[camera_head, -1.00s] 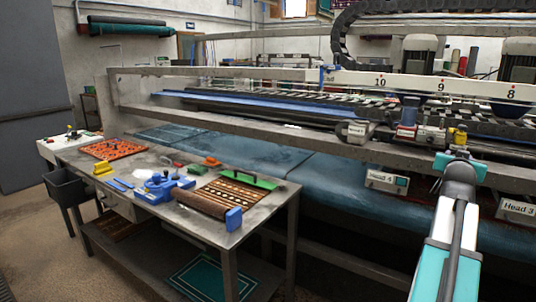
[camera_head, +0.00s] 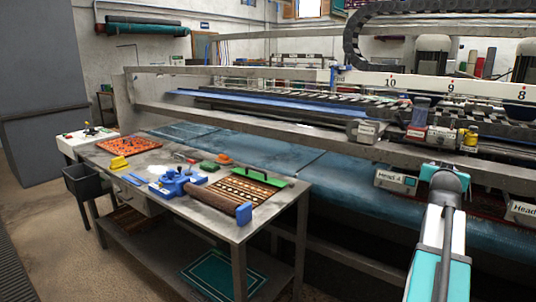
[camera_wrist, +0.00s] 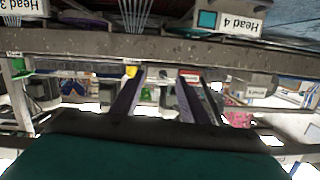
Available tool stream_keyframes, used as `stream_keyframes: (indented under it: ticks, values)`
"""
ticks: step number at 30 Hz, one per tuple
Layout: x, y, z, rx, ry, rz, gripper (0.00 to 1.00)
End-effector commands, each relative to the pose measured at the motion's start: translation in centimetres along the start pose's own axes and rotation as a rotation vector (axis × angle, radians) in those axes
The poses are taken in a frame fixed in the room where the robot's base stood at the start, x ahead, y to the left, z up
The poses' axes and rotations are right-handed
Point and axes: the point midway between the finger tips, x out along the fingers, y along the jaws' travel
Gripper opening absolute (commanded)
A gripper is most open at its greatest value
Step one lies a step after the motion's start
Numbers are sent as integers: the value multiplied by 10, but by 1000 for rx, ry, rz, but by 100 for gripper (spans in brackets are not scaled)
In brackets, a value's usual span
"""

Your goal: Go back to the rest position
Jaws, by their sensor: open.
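My arm (camera_head: 440,240), white and teal with a dark joint, reaches up at the right of the head view, in front of the long rug machine (camera_head: 330,165). The fingers of my gripper cannot be made out in the head view. In the wrist view my gripper (camera_wrist: 162,80) shows two dark fingers standing apart with nothing held between them. The wrist picture is upside down. The Head 4 label (camera_wrist: 240,20) and a grey machine beam (camera_wrist: 150,42) lie beyond the fingers.
A metal worktable (camera_head: 215,215) on the left bears an orange mat (camera_head: 103,146), a blue tool (camera_head: 174,182), a rolled rug (camera_head: 210,198) and a striped rug sample with a green bar. A black bin (camera_head: 83,184) stands at its left end. Open floor (camera_head: 50,235) lies at left.

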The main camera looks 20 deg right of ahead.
Motion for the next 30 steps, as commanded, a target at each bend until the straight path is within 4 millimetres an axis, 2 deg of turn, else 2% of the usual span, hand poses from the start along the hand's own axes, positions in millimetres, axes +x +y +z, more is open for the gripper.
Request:
stream_keyframes:
  ticks: [5, 14, 18, 23, 30]
  values:
    - [11, -51, 50, -14, -63, -59, 41]
    - [14, -148, 166, -52, -199, -172, 41]
    - [6, -189, 222, -74, -269, -220, 41]
    - [-10, -231, 289, -105, -357, -270, 41]
    - [-48, -282, 388, -163, -494, -339, 41]
